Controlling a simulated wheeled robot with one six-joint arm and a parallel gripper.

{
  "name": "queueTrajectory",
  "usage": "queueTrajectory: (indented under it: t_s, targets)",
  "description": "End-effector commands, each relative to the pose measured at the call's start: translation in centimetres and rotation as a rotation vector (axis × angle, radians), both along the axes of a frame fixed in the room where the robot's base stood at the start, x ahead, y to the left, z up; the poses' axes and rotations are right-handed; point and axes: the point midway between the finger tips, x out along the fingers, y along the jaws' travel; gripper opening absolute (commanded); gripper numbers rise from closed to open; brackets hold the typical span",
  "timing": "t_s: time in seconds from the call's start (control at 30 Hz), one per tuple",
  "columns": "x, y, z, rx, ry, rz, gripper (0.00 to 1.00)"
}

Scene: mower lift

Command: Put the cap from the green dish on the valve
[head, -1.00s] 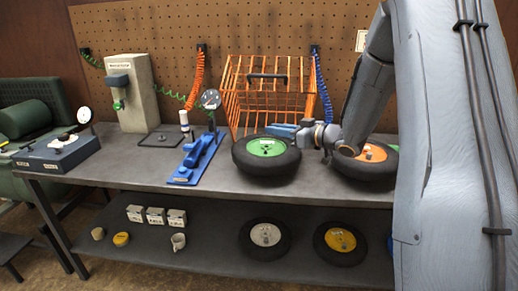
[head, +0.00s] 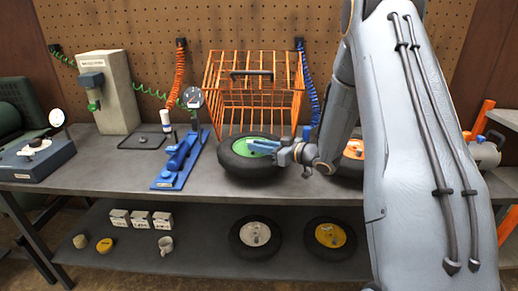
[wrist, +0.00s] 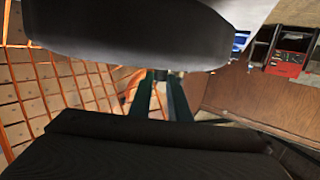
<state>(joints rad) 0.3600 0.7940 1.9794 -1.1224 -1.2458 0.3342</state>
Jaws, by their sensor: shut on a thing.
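My gripper (head: 262,146) reaches in from the right over the green-hubbed wheel (head: 234,168) on the bench. In the wrist view its two dark fingers (wrist: 161,76) come together on a small dark piece, taken to be the cap, which is too small to make out well. In the head view the blue fingers cover part of the green hub (head: 246,154), and the cap and the valve cannot be picked out. I cannot tell whether the fingers touch the wheel. No separate green dish shows; my arm hides the bench at the right.
An orange wire basket (head: 254,95) stands close behind. A blue tool (head: 180,160) with a gauge (head: 193,98) lies to the left. Two wheels (head: 256,236) (head: 331,237) lie on the lower shelf.

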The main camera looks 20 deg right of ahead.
Motion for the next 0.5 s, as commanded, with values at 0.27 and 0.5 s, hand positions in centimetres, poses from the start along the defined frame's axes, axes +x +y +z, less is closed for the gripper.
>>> queueTrajectory:
  t_s: [0.27,0.5]
  targets:
    - [-0.03,-0.1,-1.36,0.0,0.0,-0.002,0.0]
    - [-0.02,-0.16,-1.33,0.0,-0.001,-0.002,0.35]
